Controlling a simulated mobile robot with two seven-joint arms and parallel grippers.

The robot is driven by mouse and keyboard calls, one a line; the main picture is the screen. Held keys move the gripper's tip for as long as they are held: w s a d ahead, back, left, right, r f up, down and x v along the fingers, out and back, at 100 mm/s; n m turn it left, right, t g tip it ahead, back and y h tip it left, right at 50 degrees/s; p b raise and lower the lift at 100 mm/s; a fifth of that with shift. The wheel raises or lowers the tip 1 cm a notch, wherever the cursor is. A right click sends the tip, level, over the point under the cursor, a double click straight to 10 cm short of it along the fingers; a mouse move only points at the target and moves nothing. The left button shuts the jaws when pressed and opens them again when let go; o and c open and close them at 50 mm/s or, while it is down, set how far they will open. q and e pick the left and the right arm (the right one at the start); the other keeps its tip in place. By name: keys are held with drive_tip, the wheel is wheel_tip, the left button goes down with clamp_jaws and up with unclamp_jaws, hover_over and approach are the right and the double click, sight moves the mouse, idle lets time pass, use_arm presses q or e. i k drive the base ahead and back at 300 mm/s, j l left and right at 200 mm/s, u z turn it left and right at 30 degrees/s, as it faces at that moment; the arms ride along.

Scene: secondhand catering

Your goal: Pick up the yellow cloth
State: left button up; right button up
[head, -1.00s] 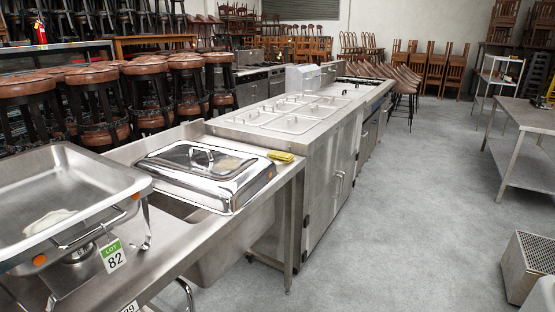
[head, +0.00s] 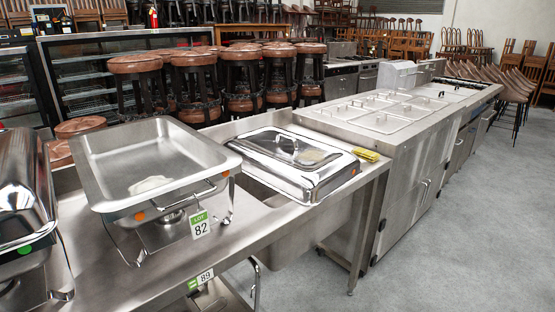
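A small folded yellow item (head: 366,155), which looks like the yellow cloth, lies on the steel counter (head: 262,238) near its right end. It is just right of a shiny chafing-dish lid (head: 292,162); I cannot tell whether the two touch. Nothing holds it. Neither of my grippers is in view.
An open chafing dish (head: 105,170) with a whitish item (head: 151,184) inside stands on the counter, tagged lot 82. Another chafing dish (head: 22,195) is at the left edge. A steel unit with lidded pans (head: 405,185) adjoins on the right. The floor (head: 470,240) is clear at right.

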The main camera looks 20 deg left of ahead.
sight(363, 154)
drive_tip(key=i+l, duration=0.15)
drive_tip(key=i, duration=0.25)
drive_tip(key=i+l, duration=0.15)
drive_tip(key=i, duration=0.3)
drive_tip(key=i+l+u, duration=0.15)
drive_tip(key=i+l, duration=0.4)
drive_tip(key=i+l+u, duration=0.15)
drive_tip(key=i+l, duration=0.45)
drive_tip(key=i+l+u, duration=0.2)
drive_tip(key=i+l, duration=0.35)
drive_tip(key=l, duration=0.2)
drive_tip(key=i+l, duration=0.15)
drive_tip(key=l, duration=0.2)
drive_tip(key=i+l+u, duration=0.1)
drive_tip(key=l, duration=0.25)
drive_tip(key=i+l, duration=0.2)
drive_tip(key=l, duration=0.15)
drive_tip(key=i+l+u, duration=0.1)
drive_tip(key=l, duration=0.45)
drive_tip(key=i+l+u, duration=0.1)
drive_tip(key=l, duration=0.9)
drive_tip(key=k+l+u, duration=0.15)
drive_tip(key=l, duration=0.3)
drive_tip(key=j, duration=0.6)
